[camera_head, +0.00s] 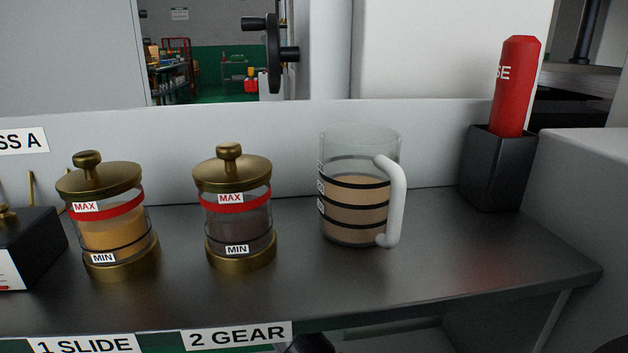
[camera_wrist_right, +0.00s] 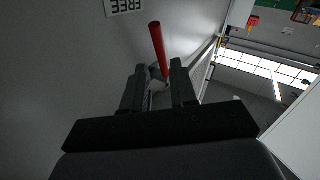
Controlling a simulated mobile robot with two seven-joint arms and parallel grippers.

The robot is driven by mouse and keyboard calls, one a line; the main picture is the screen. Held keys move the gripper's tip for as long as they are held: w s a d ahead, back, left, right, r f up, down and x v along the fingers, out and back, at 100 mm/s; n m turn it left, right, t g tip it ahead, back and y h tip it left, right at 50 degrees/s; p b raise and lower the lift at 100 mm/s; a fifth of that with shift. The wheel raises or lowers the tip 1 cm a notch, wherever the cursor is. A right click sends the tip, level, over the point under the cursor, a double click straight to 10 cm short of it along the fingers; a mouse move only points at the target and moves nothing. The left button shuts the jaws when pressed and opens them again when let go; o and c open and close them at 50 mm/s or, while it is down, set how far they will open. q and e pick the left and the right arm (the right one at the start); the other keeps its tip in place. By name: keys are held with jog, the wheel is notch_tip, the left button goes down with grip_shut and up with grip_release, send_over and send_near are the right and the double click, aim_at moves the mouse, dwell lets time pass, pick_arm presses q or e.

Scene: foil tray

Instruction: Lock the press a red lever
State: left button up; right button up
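A thin red lever (camera_wrist_right: 158,48) shows in the right wrist view, rising from between the two dark fingertips of my right gripper (camera_wrist_right: 159,70). The fingers stand apart with gaps beside the lever, so the gripper is open around or just behind its lower end; I cannot tell the exact depth. The lever's base is partly hidden by the fingers and a small grey part. A white label reading "FREE" (camera_wrist_right: 125,5), upside down, is on the grey surface nearby. The lever is not visible in the head view. My left gripper is not in view.
In the head view, a metal shelf (camera_head: 440,262) holds two brass-lidded jars (camera_head: 112,232) (camera_head: 238,220), a handled glass jug (camera_head: 352,205) of tan liquid, and a red bottle (camera_head: 514,90) in a dark holder (camera_head: 495,175). A dark handwheel (camera_head: 273,54) is behind.

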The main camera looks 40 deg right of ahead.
jog(key=x, duration=0.7)
jog(key=shift+d, duration=0.2)
jog(key=shift+r, duration=0.1)
grip_shut()
